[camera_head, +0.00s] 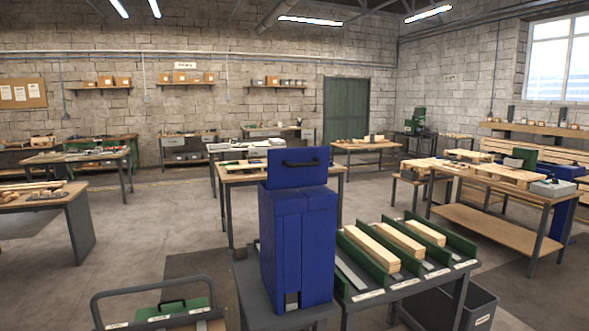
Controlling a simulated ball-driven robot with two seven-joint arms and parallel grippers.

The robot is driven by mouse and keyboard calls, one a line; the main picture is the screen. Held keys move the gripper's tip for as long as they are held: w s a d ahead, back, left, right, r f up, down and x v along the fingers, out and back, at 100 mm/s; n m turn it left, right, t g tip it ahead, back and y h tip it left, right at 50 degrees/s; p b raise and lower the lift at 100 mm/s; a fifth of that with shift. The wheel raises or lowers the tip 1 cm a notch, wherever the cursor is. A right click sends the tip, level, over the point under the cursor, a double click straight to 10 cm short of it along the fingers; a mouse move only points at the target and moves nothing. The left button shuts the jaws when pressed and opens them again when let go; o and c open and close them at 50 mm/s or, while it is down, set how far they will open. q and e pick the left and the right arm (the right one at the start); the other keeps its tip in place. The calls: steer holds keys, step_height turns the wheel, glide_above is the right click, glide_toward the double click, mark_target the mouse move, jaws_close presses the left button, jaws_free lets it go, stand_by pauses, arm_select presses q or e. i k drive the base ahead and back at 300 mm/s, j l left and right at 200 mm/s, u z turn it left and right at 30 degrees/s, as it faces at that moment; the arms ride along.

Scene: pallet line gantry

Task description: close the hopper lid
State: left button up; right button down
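The hopper is a tall blue box (297,245) standing on a dark stand just right of the middle. Its lid (290,180) is a blue panel that stands up at the back of the hopper's top, so the lid is open. A dark bar handle (300,163) runs across the upper part of the lid's face. A small light opening shows low on the hopper's front. Neither of my grippers is in view.
Right of the hopper, a bench with green dividers (457,238) holds wooden boards (371,248). A dark bin (480,305) stands below. At front left are a grey rail (150,286) and a green case (170,308). Workbenches stand behind; floor at left is clear.

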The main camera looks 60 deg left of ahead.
mark_target(292, 167)
steer(key=i+u, duration=0.2)
steer(key=u, duration=0.25)
steer(key=i+u, duration=0.15)
steer(key=u, duration=0.25)
steer(key=i+l+u, duration=0.1)
steer(key=u, duration=0.35)
steer(key=i+l, duration=0.05)
steer(key=i, duration=0.05)
